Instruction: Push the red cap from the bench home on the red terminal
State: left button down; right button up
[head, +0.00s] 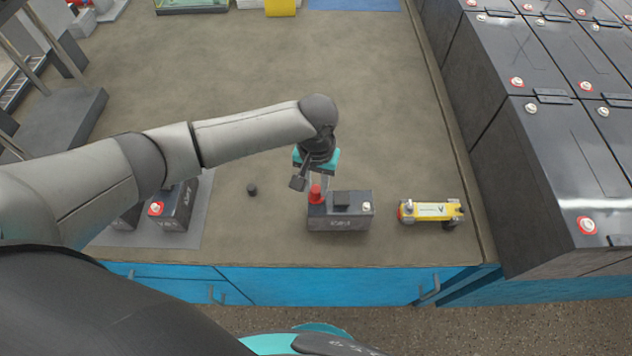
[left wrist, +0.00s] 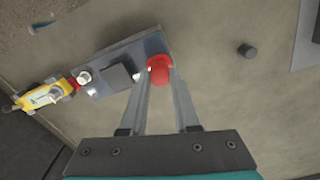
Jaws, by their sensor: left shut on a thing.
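The red cap (head: 315,193) is between the fingertips of my left gripper (head: 319,182). It sits over the left end of a dark battery (head: 338,222) on the bench, where the red terminal is hidden under it. In the left wrist view the red cap (left wrist: 159,72) shows between the two fingers of my left gripper (left wrist: 160,80), which is shut on it. I cannot tell whether the cap is fully down. The battery's bare metal terminal (head: 366,207) is at its right end, and it also shows in the left wrist view (left wrist: 84,76). My right gripper is not in view.
A black cap (head: 252,189) lies left of the battery. Another battery with a red terminal (head: 156,209) stands on a grey mat (head: 205,205). Large battery rows (head: 545,150) stand beyond the bench's right edge.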

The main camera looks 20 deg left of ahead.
pick_arm(q)
jog(key=shift+f, duration=0.15)
jog(key=shift+c, duration=0.4)
grip_release()
dwell(0.5)
jog(key=shift+r+p, duration=3.55)
jog(key=shift+p, duration=0.85)
